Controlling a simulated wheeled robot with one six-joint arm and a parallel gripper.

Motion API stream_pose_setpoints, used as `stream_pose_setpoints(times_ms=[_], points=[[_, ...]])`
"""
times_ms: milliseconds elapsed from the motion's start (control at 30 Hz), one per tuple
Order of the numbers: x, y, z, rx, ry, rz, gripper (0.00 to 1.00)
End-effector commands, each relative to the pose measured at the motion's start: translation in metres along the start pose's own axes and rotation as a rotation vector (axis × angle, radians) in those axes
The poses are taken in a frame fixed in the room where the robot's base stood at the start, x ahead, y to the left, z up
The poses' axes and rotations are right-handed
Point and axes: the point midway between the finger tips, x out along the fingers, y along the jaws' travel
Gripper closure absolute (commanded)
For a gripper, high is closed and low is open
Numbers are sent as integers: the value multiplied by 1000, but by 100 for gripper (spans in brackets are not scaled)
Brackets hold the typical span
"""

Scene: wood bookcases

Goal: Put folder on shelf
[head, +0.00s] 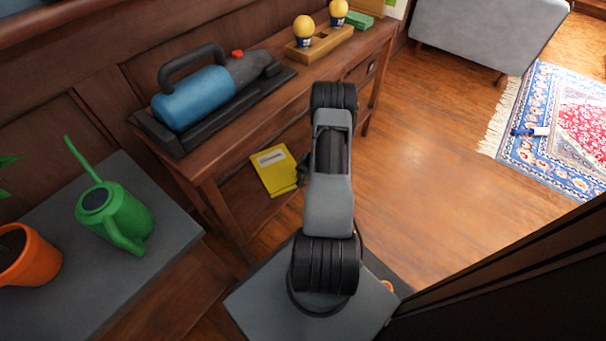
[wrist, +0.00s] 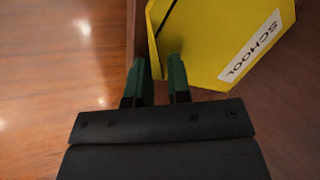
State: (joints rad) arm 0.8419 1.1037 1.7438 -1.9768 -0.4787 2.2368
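The folder is yellow with a white label, and in the head view (head: 273,172) it shows below the tabletop, over the wooden table's lower shelf (head: 252,213). In the wrist view the folder (wrist: 215,45) fills the upper right, and its label reads "SCHOOL". My gripper (wrist: 160,72) has green-sided fingers close together, one on each side of the folder's near corner, and appears shut on it. In the head view my arm hides most of the gripper. I cannot tell whether the folder touches the lower shelf.
The tabletop (head: 335,68) holds a blue-and-black machine (head: 195,98) and a wooden block (head: 322,42) with yellow balls. A grey stand (head: 60,255) at left holds a green watering can (head: 117,215) and an orange pot (head: 30,262). Open floor (head: 440,150) lies right, before a rug (head: 560,130).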

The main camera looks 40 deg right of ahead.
Motion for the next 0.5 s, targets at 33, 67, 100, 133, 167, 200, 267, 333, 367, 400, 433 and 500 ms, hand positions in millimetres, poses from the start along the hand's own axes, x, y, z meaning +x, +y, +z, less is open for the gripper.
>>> stream_pose_setpoints(times_ms=[33,67,100,133,167,200,267,333,367,400,433,500], points=[[0,0,0,0,0,0,82],[0,0,0,0,0,0,82],[0,0,0,0,0,0,82],[0,0,0,0,0,0,82],[0,0,0,0,0,0,82],[0,0,0,0,0,0,82],[-2,-1,0,-1,0,0,82],[-12,-2,0,1,1,0,82],[-17,-3,-1,1,2,0,82],[-25,-3,-1,2,3,0,82],[-31,-4,-1,2,3,0,82],[-45,-4,0,1,2,0,82]])
